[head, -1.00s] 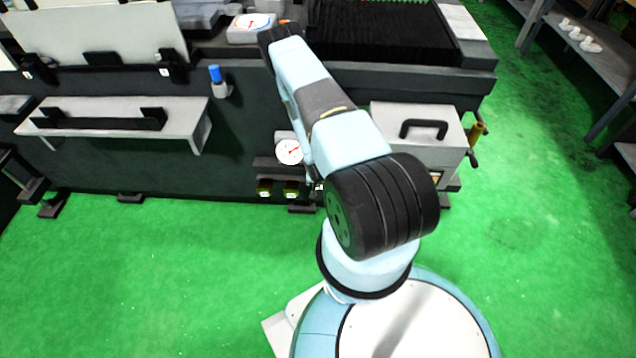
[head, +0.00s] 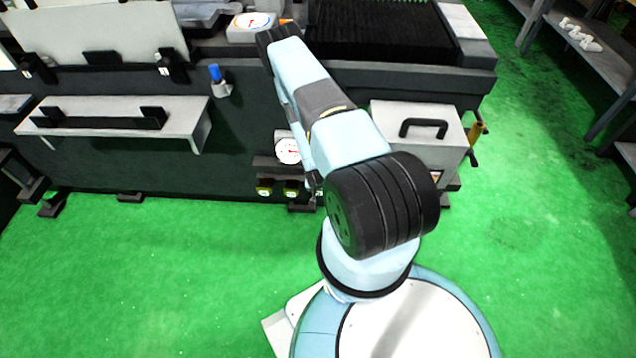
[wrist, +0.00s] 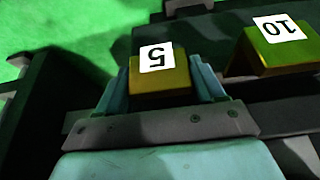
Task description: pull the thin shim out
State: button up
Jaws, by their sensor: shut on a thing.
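The shim is a yellow block (wrist: 160,84) with a white label reading 5, upside down in the wrist view. My gripper (wrist: 162,76) is shut on it, with one pale blue finger along each side. A similar yellow block (wrist: 281,50) labelled 10 sits to its right, apart from my fingers. In the head view my arm hides most of the gripper. Only a small piece of a pale label (head: 319,193) shows beside the arm, and I cannot tell how far the held shim is out of its seat.
Two yellow labelled blocks sit low on the dark grinder front (head: 110,165), left of my arm. A white dial gauge (head: 288,150) is just above them. A grey box with a black handle (head: 424,128) stands right of the arm. The green floor in front is clear.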

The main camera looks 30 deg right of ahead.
jog(key=shift+s+a, duration=0.7)
jog(key=o, duration=1.4)
jog(key=shift+o, duration=0.2)
jog(key=shift+d, duration=0.1)
jog(key=shift+r, duration=0.1)
jog(key=shift+r, duration=0.25)
jog(key=v, duration=1.3)
